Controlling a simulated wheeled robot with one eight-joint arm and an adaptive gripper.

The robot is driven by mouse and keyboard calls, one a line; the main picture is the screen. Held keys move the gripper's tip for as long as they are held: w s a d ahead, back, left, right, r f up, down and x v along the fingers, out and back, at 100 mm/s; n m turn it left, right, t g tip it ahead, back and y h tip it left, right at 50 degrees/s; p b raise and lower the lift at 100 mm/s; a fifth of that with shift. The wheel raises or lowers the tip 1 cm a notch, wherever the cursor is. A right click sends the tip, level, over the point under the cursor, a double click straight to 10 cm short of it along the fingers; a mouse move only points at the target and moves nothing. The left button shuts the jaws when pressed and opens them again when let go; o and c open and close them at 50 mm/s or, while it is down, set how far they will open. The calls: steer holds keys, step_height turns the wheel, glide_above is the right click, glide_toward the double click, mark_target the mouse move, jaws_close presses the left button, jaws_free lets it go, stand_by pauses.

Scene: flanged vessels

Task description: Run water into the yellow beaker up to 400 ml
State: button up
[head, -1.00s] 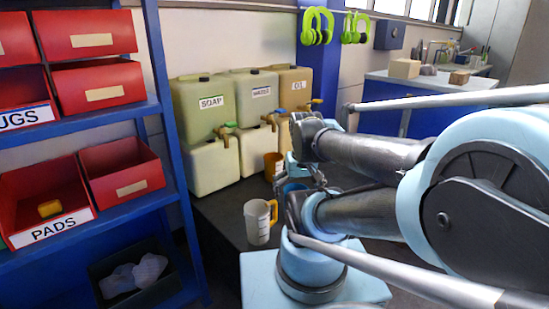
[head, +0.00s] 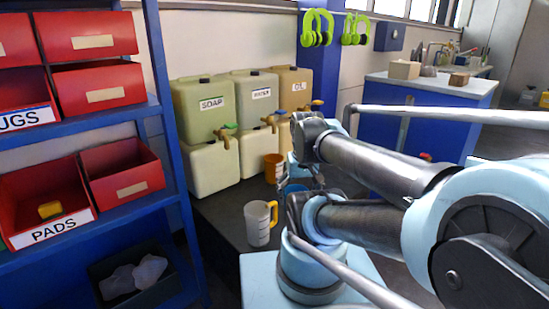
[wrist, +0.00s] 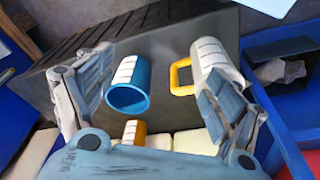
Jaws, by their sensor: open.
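A pale beaker with a yellow handle (head: 261,223) stands upright on the dark platform. In the wrist view, this beaker (wrist: 212,58) lies beside my right finger, with its yellow handle toward the middle. A blue beaker (wrist: 130,88) is nearer my left finger, and an orange one (wrist: 134,131) is below it. My gripper (wrist: 155,78) is open, with nothing held between its fingers. In the head view, my arm partly hides my gripper and the blue beaker (head: 294,188). The water container (head: 262,94) sits in the upper row, between soap and oil, with a tap in front.
The soap container (head: 203,102) and oil container (head: 303,86) flank the water one, above more pale containers. The orange beaker (head: 272,167) stands close to them. A blue shelf (head: 172,110) with red bins rises at the left. The dark platform (head: 222,208) has free room around the yellow-handled beaker.

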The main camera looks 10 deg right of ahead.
steer(key=w+r+n, duration=0.1)
steer(key=r, duration=0.1)
steer(key=w+r+n, duration=0.1)
steer(key=w+r, duration=0.2)
steer(key=shift+r+n, duration=0.35)
steer(key=shift+n, duration=0.05)
jaws_close()
steer(key=w+r+n, duration=0.7)
steer(key=w+r, duration=0.1)
steer(key=w, duration=0.4)
steer(key=w+r+n+g, duration=0.1)
steer(key=w+r+n, duration=0.6)
steer(key=w, duration=0.5)
steer(key=w+r+n+g, duration=0.1)
steer(key=w+r+n, duration=0.6)
steer(key=w+r, duration=0.3)
steer(key=w, duration=0.2)
steer(key=shift+w+d+n, duration=0.25)
steer(key=shift+w+n, duration=0.05)
steer(key=shift+r, duration=0.1)
